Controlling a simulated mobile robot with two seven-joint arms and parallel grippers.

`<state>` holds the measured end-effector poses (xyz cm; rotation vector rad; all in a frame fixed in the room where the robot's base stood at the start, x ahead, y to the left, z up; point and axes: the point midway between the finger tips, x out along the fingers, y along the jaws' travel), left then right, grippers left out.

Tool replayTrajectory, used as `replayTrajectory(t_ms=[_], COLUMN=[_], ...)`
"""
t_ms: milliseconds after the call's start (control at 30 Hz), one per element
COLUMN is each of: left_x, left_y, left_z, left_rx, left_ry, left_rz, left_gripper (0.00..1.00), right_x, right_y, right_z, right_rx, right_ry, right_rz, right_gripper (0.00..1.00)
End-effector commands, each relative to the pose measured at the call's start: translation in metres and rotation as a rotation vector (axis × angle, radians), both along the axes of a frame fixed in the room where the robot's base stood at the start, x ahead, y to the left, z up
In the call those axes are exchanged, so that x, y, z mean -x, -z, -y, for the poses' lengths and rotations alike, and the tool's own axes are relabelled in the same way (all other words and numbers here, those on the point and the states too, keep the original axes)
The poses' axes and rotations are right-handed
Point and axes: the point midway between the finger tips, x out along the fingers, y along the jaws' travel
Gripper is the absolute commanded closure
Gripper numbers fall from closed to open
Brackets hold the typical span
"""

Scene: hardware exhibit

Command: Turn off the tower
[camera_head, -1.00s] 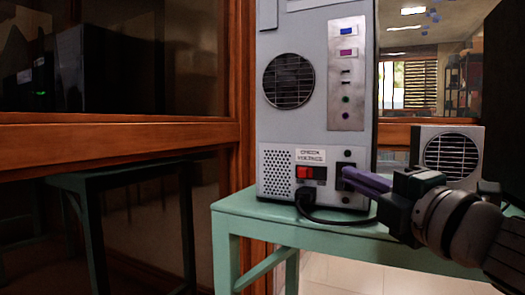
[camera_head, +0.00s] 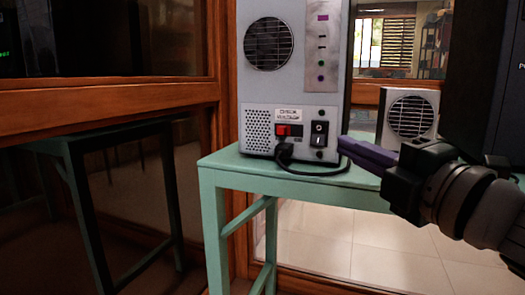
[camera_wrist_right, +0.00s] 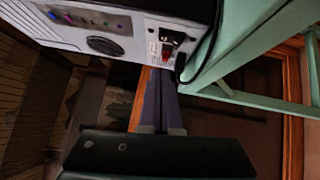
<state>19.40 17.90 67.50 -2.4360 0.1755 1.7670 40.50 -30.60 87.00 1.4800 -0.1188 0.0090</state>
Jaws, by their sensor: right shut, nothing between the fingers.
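The grey tower (camera_head: 270,88) stands upright on a green table, its back panel facing me. A black rocker switch (camera_head: 319,134) sits low on the panel's right, marked O above and I below; I cannot tell which side is pressed. Left of it are a red voltage switch (camera_head: 288,131) and a plugged-in black power cable (camera_head: 284,152). My right gripper (camera_head: 342,145) has its purple fingers shut and empty, just right of the rocker, which they do not cover. In the right wrist view, its fingers (camera_wrist_right: 159,82) point toward the tower (camera_wrist_right: 125,42). My left gripper is not in view.
The green table (camera_head: 225,165) has bare top at its front left. A smaller grey vented box (camera_head: 409,118) stands behind at the right. A large dark thing (camera_head: 485,85) fills the upper right. A wood-framed glass partition (camera_head: 110,98) runs along the left.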

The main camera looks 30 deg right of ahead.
Motion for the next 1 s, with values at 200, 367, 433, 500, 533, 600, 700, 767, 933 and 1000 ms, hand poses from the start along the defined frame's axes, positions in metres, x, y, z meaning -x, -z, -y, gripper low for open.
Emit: replayTrajectory(t_ms=[200, 367, 433, 500, 533, 600, 700, 767, 933, 1000], left_x=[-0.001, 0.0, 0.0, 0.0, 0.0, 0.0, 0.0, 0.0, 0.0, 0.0], left_y=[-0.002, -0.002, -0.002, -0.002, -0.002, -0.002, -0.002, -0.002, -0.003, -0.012], left_z=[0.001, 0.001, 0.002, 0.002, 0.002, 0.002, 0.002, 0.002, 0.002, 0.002], left_rx=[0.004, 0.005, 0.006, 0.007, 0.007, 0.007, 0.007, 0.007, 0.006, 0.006], left_ry=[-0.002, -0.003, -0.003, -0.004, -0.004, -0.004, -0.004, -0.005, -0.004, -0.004], left_rz=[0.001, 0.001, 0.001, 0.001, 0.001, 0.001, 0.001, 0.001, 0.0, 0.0], left_gripper=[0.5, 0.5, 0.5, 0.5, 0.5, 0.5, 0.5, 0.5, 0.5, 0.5], right_x=[0.033, 0.042, 0.043, 0.044, 0.044, 0.043, 0.043, 0.043, 0.043, 0.043], right_y=[0.003, 0.002, 0.002, 0.002, 0.002, 0.002, 0.002, 0.002, 0.001, -0.006], right_z=[-0.003, -0.004, -0.004, -0.004, -0.004, -0.004, -0.004, -0.004, -0.004, -0.003], right_rx=[-0.003, -0.001, 0.0, 0.0, 0.0, 0.0, 0.0, 0.0, -0.003, -0.024], right_ry=[0.001, 0.0, 0.0, -0.001, -0.001, -0.001, -0.001, -0.001, 0.0, 0.01], right_rz=[-0.003, -0.001, -0.001, 0.0, 0.0, 0.0, 0.0, 0.0, -0.002, -0.007], right_gripper=[1.0, 1.0, 1.0, 1.0, 1.0, 1.0, 1.0, 1.0, 1.0, 1.0])
